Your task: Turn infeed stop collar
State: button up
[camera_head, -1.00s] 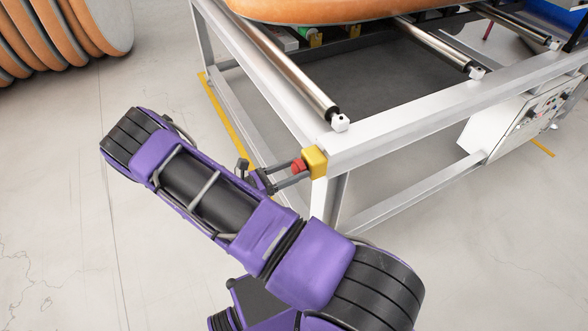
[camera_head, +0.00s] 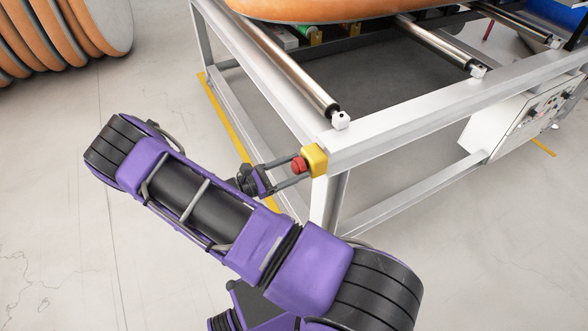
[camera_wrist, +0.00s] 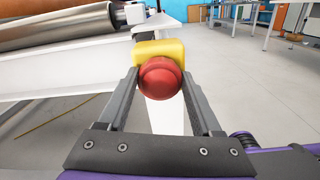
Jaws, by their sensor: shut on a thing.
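The stop collar is a red round knob (camera_head: 299,164) on a yellow box (camera_head: 315,160) at the near corner of the white frame. In the wrist view the red knob (camera_wrist: 160,78) sits between my two fingers, with the yellow housing (camera_wrist: 158,50) behind it. My gripper (camera_head: 295,170) is shut on the red knob, one finger on each side; it also shows in the wrist view (camera_wrist: 160,84). The fingertips reach the front of the yellow box, and their exact contact with the knob is partly hidden.
The white roller frame (camera_head: 410,115) carries metal rollers (camera_head: 285,62) and an orange board (camera_head: 340,10). A control box (camera_head: 515,118) hangs on its right side. Orange and grey boards (camera_head: 70,40) stand at upper left. The floor left of the frame is clear.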

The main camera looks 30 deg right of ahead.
jog(key=shift+m+b, duration=0.3)
jog(key=shift+m, duration=0.7)
jog(key=o, duration=1.4)
jog(key=shift+a, duration=0.1)
jog(key=a, duration=1.7)
jog(key=shift+s, duration=0.35)
jog(key=shift+a, duration=0.15)
